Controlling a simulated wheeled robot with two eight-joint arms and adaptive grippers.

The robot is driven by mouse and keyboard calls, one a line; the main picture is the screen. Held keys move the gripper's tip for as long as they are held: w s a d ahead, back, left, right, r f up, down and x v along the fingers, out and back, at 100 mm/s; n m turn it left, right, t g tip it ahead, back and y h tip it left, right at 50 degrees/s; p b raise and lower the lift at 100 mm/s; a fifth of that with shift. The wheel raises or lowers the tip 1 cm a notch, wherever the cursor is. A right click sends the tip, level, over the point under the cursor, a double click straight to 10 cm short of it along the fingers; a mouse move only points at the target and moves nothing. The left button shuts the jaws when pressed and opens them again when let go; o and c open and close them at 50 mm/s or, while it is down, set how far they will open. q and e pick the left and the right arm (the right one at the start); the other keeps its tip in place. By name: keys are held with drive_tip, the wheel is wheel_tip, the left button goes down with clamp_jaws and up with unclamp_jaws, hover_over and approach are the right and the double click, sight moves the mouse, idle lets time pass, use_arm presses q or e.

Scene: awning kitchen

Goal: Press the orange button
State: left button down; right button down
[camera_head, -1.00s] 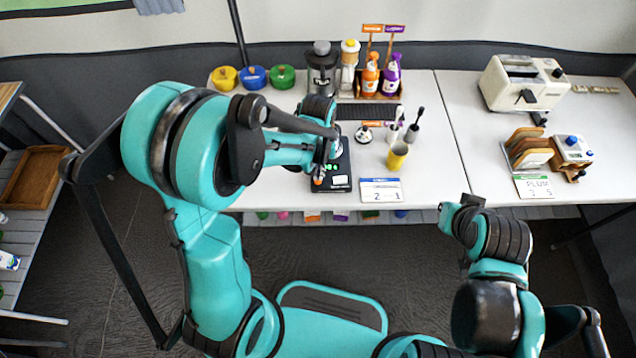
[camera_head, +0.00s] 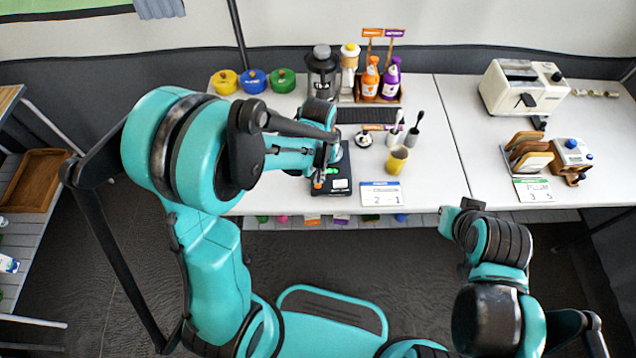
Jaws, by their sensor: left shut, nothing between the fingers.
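A black device (camera_head: 340,187) lies near the front edge of the white table, partly hidden under my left arm. A small orange button (camera_head: 317,185) shows at its left side, with a green spot and a small green display close by. My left gripper (camera_head: 322,176) is shut and empty, pointing down over the device just by the orange button. I cannot tell whether it touches the button. My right gripper (camera_head: 462,212) is in front of the table, away from the device, and its finger opening cannot be made out.
A card (camera_head: 381,194) and a yellow cup (camera_head: 397,160) stand right of the device. Yellow, blue and green pots (camera_head: 283,80), a coffee grinder (camera_head: 322,72) and orange and purple bottles (camera_head: 391,78) stand behind. A toaster (camera_head: 523,87) is at the right.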

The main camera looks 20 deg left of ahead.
use_arm(q)
drive_tip(key=shift+f+b, duration=1)
drive_tip(key=shift+f, duration=0.15)
drive_tip(key=shift+r, duration=0.15)
idle(0.4)
drive_tip(key=shift+r+p, duration=0.8)
drive_tip(key=shift+r, duration=0.15)
wheel_tip(320, 180, up, 10)
drive_tip(key=p, duration=0.7)
drive_tip(key=shift+p, duration=0.3)
idle(2.5)
idle(0.5)
drive_tip(key=s+a+r+m+t, duration=0.1)
drive_tip(key=s+a+r+t, duration=0.1)
drive_tip(key=s+r, duration=0.3)
drive_tip(key=s+a+r+m+t+b, duration=0.1)
drive_tip(key=s+a+r+m+t, duration=0.1)
drive_tip(key=s+r+t, duration=0.3)
drive_tip(key=shift+s+a+r+b, duration=0.25)
drive_tip(key=shift+a+r+b, duration=0.05)
drive_tip(key=shift+r, duration=0.2)
